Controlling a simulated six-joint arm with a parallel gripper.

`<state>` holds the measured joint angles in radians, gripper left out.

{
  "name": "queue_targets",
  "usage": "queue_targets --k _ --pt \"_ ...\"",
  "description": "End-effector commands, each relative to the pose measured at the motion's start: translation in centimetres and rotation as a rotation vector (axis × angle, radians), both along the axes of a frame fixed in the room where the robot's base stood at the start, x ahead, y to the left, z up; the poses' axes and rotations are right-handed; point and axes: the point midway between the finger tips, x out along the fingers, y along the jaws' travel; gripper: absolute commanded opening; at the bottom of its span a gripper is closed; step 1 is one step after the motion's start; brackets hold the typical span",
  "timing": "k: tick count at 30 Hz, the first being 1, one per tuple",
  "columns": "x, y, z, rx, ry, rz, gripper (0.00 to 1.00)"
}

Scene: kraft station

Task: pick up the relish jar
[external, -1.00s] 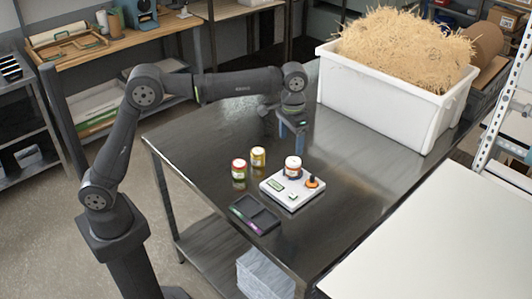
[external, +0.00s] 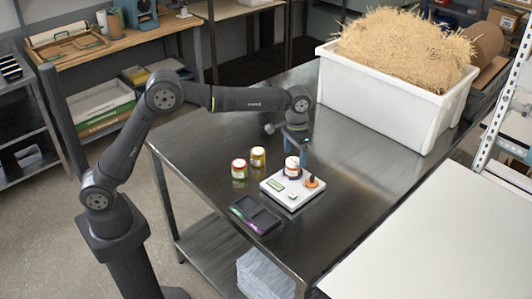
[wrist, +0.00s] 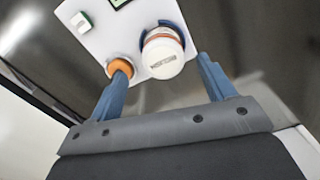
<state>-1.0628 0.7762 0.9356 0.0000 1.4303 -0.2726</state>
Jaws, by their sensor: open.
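A jar with a white lid and an orange-red band (external: 292,166) stands upright on the white scale (external: 275,187). In the wrist view, dark lettering on this jar's lid (wrist: 163,56) seems to read relish, so I take it as the relish jar. My gripper (external: 300,150) is low over the scale, just behind the jar. In the wrist view my gripper (wrist: 162,80) is open, with blue fingers spread wide and nothing between the tips; the jar lies just beyond them. Whether the fingers reach down beside the jar is unclear.
An orange-topped item (external: 312,182) sits on the scale close to the jar. A black tray (external: 254,214) lies in front. A white bin of straw (external: 385,100) stands behind right.

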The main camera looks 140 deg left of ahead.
Motion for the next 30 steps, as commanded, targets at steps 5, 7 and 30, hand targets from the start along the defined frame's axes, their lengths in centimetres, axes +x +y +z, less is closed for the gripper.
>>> queue_targets --k 5,7,30 --pt "-0.2 0.0 -1.5 -0.002 0.001 0.001 0.75" --pt "-0.4 0.0 -2.7 -0.002 0.001 0.001 0.75" --pt "-0.4 0.0 -5.3 0.002 -0.001 0.000 0.21"
